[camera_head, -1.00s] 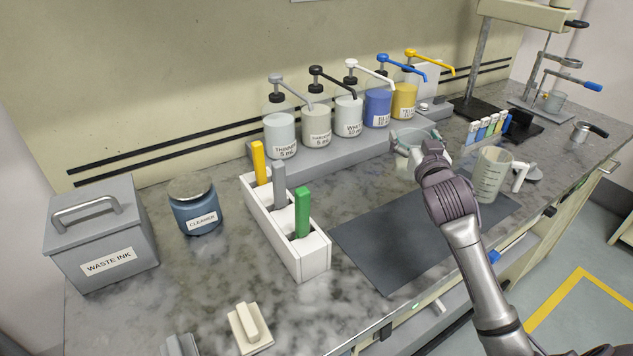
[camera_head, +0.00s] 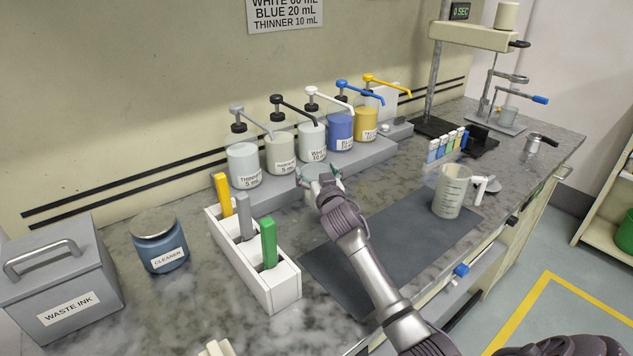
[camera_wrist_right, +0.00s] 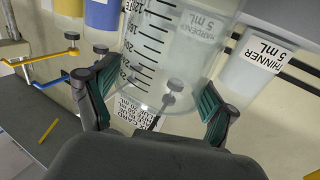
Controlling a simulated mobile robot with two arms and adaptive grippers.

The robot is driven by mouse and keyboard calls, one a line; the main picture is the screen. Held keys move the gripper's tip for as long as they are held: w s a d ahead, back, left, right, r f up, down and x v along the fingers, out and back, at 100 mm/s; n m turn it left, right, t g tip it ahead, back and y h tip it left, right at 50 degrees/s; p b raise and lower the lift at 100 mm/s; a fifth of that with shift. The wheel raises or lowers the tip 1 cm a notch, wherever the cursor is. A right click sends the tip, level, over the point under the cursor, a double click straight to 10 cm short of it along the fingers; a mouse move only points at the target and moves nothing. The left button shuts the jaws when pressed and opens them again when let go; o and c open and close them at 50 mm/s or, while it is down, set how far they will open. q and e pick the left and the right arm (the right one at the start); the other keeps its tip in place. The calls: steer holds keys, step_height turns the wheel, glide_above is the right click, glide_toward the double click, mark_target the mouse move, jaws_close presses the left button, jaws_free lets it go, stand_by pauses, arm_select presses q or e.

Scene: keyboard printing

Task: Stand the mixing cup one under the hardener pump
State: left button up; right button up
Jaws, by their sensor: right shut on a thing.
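The hardener pump jar (camera_head: 281,152), with a black pump head and a spout pointing forward right, is second from the left in the pump row. My right gripper (camera_head: 320,181) is shut on mixing cup one (camera_head: 312,196), which it mostly hides in the head view, just in front of the pump step. In the right wrist view the clear cup (camera_wrist_right: 160,60) with black graduations sits between the fingers (camera_wrist_right: 157,100). The hardener label shows through its wall. Whether the cup touches a surface cannot be told. My left gripper is out of view.
The thinner (camera_head: 243,163), white (camera_head: 312,139), blue (camera_head: 340,128) and yellow (camera_head: 365,123) pumps flank it. A white holder (camera_head: 281,289) with coloured handles stands front left. A handled graduated beaker (camera_head: 450,192) stands on the dark mat (camera_head: 385,255), which has free room.

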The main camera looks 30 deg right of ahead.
mark_target(313, 175)
step_height(313, 175, down, 3)
stand_by(0.3)
steer(key=shift+f, duration=0.15)
steer(key=o, duration=1)
